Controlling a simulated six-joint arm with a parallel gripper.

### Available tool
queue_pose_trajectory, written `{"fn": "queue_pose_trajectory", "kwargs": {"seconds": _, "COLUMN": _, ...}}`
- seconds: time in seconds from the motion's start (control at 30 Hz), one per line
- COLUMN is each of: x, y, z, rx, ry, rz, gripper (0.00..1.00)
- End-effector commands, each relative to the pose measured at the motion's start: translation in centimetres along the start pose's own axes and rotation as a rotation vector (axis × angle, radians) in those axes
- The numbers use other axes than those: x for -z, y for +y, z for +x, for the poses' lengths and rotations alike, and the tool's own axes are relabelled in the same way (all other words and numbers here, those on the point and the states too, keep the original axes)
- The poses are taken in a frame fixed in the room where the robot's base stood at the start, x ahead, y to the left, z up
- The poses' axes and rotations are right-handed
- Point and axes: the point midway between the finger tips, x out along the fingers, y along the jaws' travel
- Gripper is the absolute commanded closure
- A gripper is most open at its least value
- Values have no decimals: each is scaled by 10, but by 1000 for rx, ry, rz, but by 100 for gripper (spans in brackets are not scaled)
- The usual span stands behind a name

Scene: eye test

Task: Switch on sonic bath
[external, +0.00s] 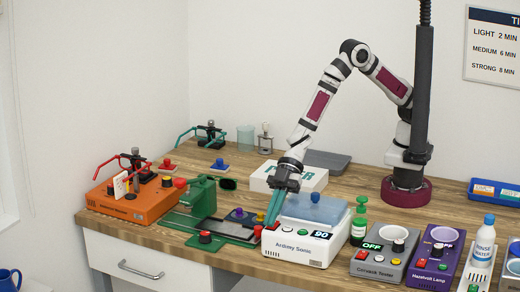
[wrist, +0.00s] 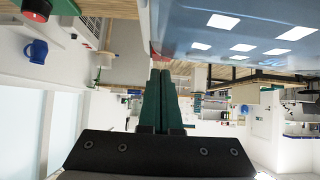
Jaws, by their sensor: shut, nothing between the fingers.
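The sonic bath (external: 297,246) is a white box labelled "Ardmay Sonic". It has a translucent blue lid with a blue knob (external: 315,197). On its front are a small dark display (external: 323,234), a green button (external: 303,231) and a red control (external: 276,226) at the left corner. My gripper (external: 269,221) points down, its teal fingers shut and empty, tips beside the bath's left front corner near the red control. I cannot tell whether they touch it. In the wrist view the closed fingers (wrist: 160,74) show below a large bluish surface (wrist: 235,30), probably the lid.
Left are a green device (external: 203,199) and an orange device (external: 131,203) with red arms. A white box (external: 289,178) lies behind my gripper. Right stand a green bottle (external: 359,222), a grey tester (external: 383,252), a purple lamp unit (external: 434,258) and a rinse bottle (external: 485,238). The front edge is crowded.

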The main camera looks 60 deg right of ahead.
Motion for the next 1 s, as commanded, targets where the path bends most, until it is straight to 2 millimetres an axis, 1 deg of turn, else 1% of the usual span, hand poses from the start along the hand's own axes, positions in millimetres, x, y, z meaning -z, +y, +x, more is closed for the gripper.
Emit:
{"fn": "queue_pose_trajectory", "kwargs": {"seconds": 0.3, "x": 2, "y": 0, "z": 0, "rx": 0, "ry": 0, "rz": 0, "gripper": 100}}
{"fn": "queue_pose_trajectory", "kwargs": {"seconds": 0.37, "x": 6, "y": 0, "z": -2, "rx": 0, "ry": 1, "rz": 0, "gripper": 100}}
{"fn": "queue_pose_trajectory", "kwargs": {"seconds": 0.47, "x": 21, "y": 0, "z": -11, "rx": -1, "ry": 3, "rz": -3, "gripper": 100}}
{"fn": "queue_pose_trajectory", "kwargs": {"seconds": 0.57, "x": 40, "y": 1, "z": -25, "rx": -3, "ry": 4, "rz": -3, "gripper": 100}}
{"fn": "queue_pose_trajectory", "kwargs": {"seconds": 0.6, "x": 41, "y": 1, "z": -36, "rx": -3, "ry": 3, "rz": -2, "gripper": 100}}
{"fn": "queue_pose_trajectory", "kwargs": {"seconds": 0.8, "x": 52, "y": 1, "z": -82, "rx": -3, "ry": 2, "rz": -1, "gripper": 100}}
{"fn": "queue_pose_trajectory", "kwargs": {"seconds": 0.9, "x": 56, "y": 1, "z": -99, "rx": -2, "ry": 1, "rz": -1, "gripper": 100}}
{"fn": "queue_pose_trajectory", "kwargs": {"seconds": 1.0, "x": 58, "y": 0, "z": -111, "rx": -1, "ry": 1, "rz": 0, "gripper": 100}}
